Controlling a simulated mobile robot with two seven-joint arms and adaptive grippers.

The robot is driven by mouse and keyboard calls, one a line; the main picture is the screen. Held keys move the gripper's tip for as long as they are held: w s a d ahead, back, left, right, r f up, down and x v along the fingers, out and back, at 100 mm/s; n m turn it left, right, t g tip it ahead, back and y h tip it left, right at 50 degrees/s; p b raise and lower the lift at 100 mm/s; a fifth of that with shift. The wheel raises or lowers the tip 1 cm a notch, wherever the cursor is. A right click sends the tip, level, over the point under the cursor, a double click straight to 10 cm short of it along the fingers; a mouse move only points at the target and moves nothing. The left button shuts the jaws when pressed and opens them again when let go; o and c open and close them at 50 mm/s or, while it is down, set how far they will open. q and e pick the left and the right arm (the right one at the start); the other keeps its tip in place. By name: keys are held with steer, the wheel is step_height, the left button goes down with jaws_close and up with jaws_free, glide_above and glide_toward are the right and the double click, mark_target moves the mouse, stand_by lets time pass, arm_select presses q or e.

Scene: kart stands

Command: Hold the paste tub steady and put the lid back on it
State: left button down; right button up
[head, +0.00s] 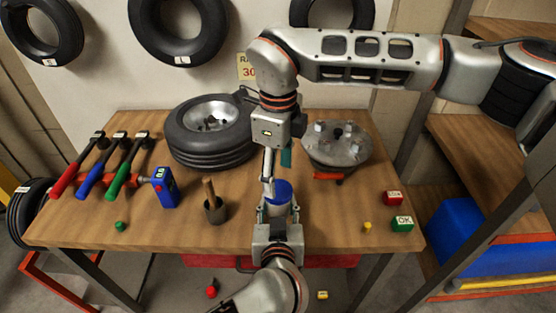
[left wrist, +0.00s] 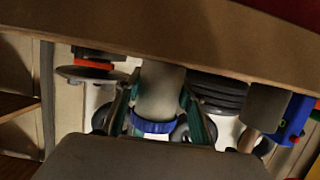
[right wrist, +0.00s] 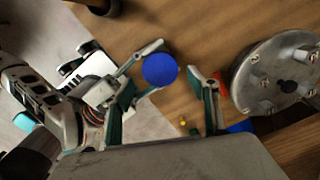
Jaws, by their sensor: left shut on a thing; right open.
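The paste tub (left wrist: 160,92) is a pale cylinder on the wooden table near its front edge. The blue lid (head: 281,190) sits on top of the tub and looks level; whether it is fully pressed down I cannot tell. It shows as a blue disc in the right wrist view (right wrist: 160,69). My left gripper (head: 278,208) comes from the front edge and is shut on the tub's sides. My right gripper (head: 277,170) points down just above the lid, open and empty. In the right wrist view the lid shows between and beyond its spread fingers.
A wooden pestle in a cup (head: 215,208) stands left of the tub, with a blue device (head: 164,187) beyond. A tyre (head: 210,132) lies behind left, a metal hub disc (head: 337,146) behind right. Red and green boxes (head: 402,224) sit near the right edge.

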mark_target(278, 189)
steer(key=shift+f, duration=2.2)
steer(key=c, duration=1.2)
steer(key=shift+o, duration=0.2)
steer(key=o, duration=1.3)
steer(key=shift+r, duration=0.15)
